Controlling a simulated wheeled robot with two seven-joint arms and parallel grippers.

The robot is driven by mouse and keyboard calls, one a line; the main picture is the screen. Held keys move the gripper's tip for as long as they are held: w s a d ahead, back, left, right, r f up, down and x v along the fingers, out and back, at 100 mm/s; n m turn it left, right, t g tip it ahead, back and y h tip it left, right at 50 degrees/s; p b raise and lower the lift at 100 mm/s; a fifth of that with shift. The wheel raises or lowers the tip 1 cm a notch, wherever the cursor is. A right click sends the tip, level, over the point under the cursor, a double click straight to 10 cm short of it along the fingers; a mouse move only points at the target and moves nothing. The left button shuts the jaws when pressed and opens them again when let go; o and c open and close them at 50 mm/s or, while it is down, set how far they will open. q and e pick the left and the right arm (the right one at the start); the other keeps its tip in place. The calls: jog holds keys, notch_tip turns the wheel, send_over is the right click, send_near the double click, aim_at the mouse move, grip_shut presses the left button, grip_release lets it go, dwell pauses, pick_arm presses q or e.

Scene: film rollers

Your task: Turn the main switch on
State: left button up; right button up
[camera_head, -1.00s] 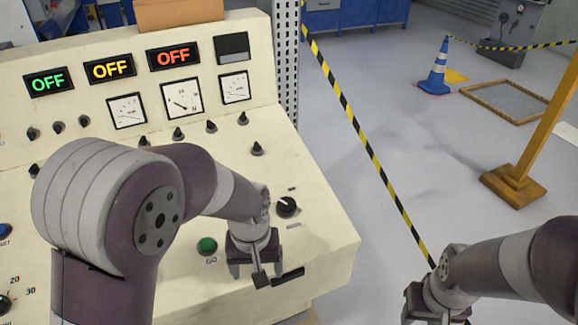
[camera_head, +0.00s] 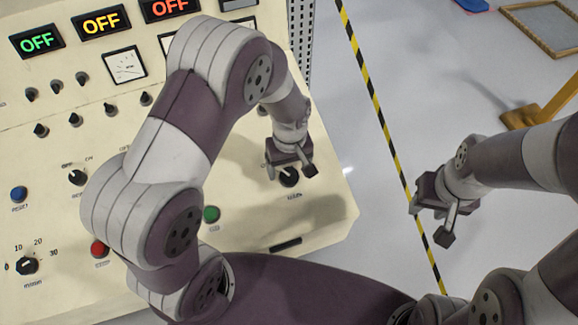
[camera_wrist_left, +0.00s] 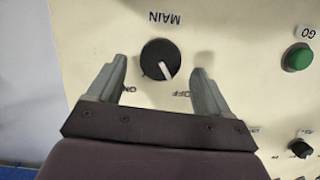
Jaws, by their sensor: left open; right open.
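The main switch is a round black knob labelled MAIN (camera_wrist_left: 159,58) in the left wrist view, with its white pointer line towards the OFF mark. In the head view the knob (camera_head: 288,180) shows partly behind my left gripper (camera_head: 291,172). My left gripper is open, its two fingers on either side of the knob in the wrist view, with gaps on both sides. I cannot tell how far above the panel the fingertips are. My right gripper (camera_head: 431,222) is open and empty, off the panel's right side.
The cream panel (camera_head: 325,215) carries a green GO button (camera_head: 211,214), a red button (camera_head: 99,249), a blue button (camera_head: 18,194) and several small knobs. Three displays read OFF. A striped tape (camera_head: 372,95) runs beside the panel over open floor.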

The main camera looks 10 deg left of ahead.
pick_arm(q)
jog(key=shift+w+f, duration=0.15)
jog(key=shift+f, duration=0.95)
jog(key=shift+s, duration=0.25)
jog(key=shift+w, duration=0.15)
jog(key=c, duration=1.1)
jog(key=shift+o, duration=0.2)
